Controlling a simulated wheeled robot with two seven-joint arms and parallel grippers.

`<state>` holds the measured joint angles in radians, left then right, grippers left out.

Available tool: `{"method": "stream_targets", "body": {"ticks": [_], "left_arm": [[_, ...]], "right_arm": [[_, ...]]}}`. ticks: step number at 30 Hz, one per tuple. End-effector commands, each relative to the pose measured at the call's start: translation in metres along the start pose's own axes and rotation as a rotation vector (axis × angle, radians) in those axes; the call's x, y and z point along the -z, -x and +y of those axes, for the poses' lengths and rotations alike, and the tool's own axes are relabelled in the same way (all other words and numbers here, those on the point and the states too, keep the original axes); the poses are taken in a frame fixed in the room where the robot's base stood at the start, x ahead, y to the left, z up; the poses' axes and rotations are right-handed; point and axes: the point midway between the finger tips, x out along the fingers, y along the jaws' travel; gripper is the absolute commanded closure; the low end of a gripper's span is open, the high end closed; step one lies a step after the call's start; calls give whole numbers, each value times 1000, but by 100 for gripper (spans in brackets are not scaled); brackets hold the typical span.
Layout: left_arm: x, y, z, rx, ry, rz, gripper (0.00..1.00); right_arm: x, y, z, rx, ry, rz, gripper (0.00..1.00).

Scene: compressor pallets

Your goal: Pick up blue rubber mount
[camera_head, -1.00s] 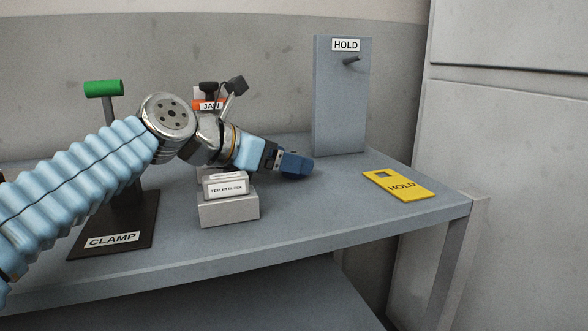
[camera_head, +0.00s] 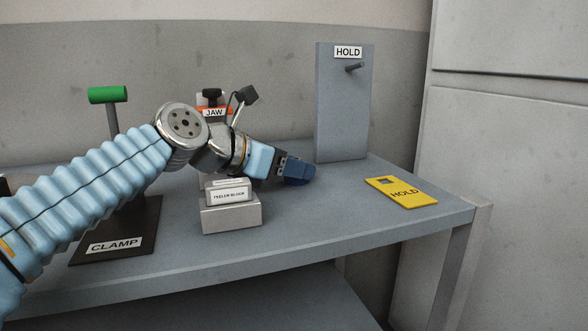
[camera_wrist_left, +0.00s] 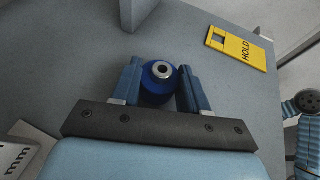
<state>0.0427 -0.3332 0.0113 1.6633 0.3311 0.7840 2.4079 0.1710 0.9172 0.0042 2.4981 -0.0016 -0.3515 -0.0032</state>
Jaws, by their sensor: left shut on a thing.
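The blue rubber mount (camera_wrist_left: 154,88) is a short round blue piece with a metal sleeve in its top. In the left wrist view it sits between the two blue fingers of my left gripper (camera_wrist_left: 160,88), which is shut on it. In the head view my left gripper (camera_head: 299,173) is low over the bench, right of the feeler block. There its fingers hide the mount, and I cannot tell whether the mount touches the bench. My right gripper is in neither view.
A yellow HOLD tag (camera_head: 401,193) lies flat near the right bench edge. An upright HOLD panel (camera_head: 340,110) with a peg stands behind.

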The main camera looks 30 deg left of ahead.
Motion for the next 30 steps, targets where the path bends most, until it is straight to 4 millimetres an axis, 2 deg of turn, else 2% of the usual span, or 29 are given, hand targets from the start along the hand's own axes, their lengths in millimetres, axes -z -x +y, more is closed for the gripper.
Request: {"method": "stream_targets", "body": {"ticks": [5, 8, 17, 24, 30], "left_arm": [[-14, 6, 0, 0, -1, -1, 86], [-30, 12, 1, -2, 0, -2, 86], [-73, 75, -29, -4, -3, -4, 86], [-75, 128, -64, -3, -1, -2, 86], [-77, 150, -78, -1, -1, -2, 86]], "right_arm": [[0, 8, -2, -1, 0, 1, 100], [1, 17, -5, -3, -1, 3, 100], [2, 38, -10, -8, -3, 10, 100], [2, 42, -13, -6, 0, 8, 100], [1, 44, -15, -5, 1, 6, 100]]}}
